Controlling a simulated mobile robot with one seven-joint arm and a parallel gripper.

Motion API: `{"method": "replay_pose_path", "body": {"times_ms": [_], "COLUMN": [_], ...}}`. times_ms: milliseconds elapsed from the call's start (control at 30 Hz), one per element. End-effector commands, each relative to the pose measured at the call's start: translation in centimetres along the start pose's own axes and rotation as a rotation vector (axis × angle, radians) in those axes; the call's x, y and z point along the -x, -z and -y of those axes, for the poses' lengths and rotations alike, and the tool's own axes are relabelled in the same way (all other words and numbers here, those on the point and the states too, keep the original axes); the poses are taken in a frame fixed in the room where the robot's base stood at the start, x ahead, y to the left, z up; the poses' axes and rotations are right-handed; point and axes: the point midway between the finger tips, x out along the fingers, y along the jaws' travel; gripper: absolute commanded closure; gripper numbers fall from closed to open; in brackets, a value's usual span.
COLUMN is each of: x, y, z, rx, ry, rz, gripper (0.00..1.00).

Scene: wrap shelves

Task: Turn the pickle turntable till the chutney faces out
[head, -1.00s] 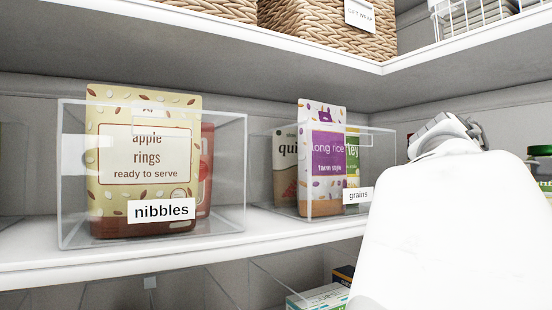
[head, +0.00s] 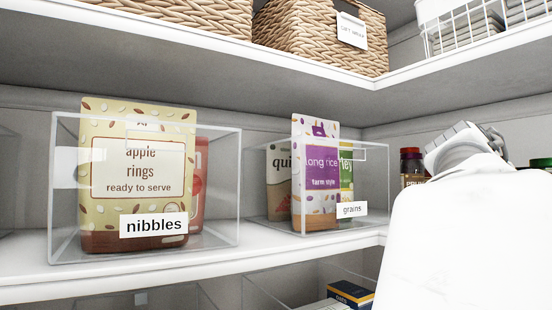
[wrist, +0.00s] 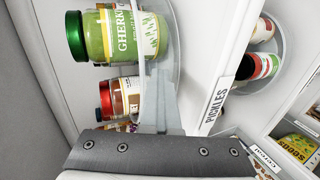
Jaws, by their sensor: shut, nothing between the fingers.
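In the wrist view the pickle turntable (wrist: 176,62) has a clear rim and a shelf-edge label (wrist: 216,104) reading PICKLES. A gherkin jar (wrist: 124,34) with a green lid stands on it. A smaller red-lidded jar (wrist: 122,97) is beside it, its label partly hidden and unreadable. I cannot pick out the chutney. My gripper (wrist: 168,112) is shut and empty, its fingers at the rim beside the red-lidded jar; I cannot tell whether they touch it. In the head view my arm hides most of this area.
A clear nibbles bin (head: 222,190) and a clear grains bin (head: 375,185) stand left of my arm. Wicker baskets (head: 320,35) and a wire basket (head: 470,28) are above. Another round holder (wrist: 277,48) with jars lies beyond the label in the wrist view.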

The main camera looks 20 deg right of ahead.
Motion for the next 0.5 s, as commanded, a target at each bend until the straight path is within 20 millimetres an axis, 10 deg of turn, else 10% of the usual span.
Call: {"method": "replay_pose_path", "body": {"times_ms": [500], "x": [-0.7], "y": [-1.27], "z": [-0.37], "rx": [-0.001], "ry": [-0.003], "rz": [-0.003], "gripper": [1.0]}}
